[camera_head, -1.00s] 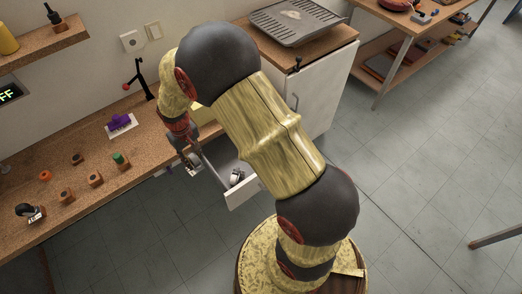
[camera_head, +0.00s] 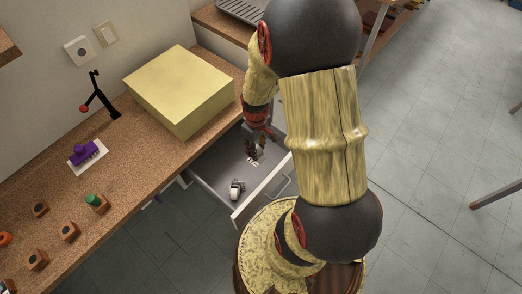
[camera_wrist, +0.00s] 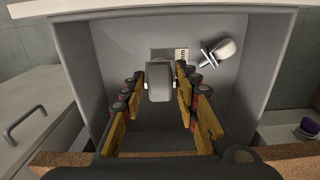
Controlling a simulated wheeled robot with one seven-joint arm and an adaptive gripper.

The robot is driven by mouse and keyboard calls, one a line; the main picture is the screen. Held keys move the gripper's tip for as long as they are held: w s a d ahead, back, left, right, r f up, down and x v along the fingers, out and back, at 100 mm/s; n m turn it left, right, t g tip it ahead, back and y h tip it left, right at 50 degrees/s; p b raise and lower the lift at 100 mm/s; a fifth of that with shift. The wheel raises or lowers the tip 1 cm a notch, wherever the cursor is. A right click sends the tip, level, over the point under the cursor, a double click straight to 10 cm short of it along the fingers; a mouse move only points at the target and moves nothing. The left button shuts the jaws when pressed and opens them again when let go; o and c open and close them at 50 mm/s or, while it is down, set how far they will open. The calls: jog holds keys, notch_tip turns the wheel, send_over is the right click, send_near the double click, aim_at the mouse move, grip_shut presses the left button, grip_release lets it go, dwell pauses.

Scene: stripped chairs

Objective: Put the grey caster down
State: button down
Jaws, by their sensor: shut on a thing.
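My gripper (camera_wrist: 160,88) is shut on a grey caster (camera_wrist: 160,80), which sits between its two fingers in the wrist view. In the head view my gripper (camera_head: 258,145) is over the back right part of the open grey drawer (camera_head: 212,172). The held caster is hard to make out there. I cannot tell whether it touches the drawer floor. A second, pale caster (camera_head: 237,188) lies in the drawer near its front; it also shows in the wrist view (camera_wrist: 218,51), to the right of the held one. A small printed label (camera_wrist: 170,54) lies on the drawer floor.
A large yellow box (camera_head: 180,90) stands on the cork-topped bench (camera_head: 128,185) behind the drawer. A purple piece on a white card (camera_head: 87,153), a black stand (camera_head: 99,97) and several small wooden blocks are to the left. The drawer's floor has free room.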

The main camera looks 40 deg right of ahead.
jog(key=shift+w+d+f+b, duration=0.35)
jog(key=shift+d+f+b, duration=0.6)
jog(key=shift+f, duration=0.7)
jog(key=shift+w+d+f+b, duration=0.35)
jog(key=shift+d+f+b, duration=0.35)
jog(key=shift+d+f, duration=0.75)
jog(key=shift+w+d+f+b, duration=0.35)
jog(key=shift+d+f+b, duration=0.55)
jog(key=shift+f, duration=0.9)
jog(key=shift+f, duration=0.2)
jog(key=c, duration=1.3)
grip_release()
jog(key=shift+c, duration=0.2)
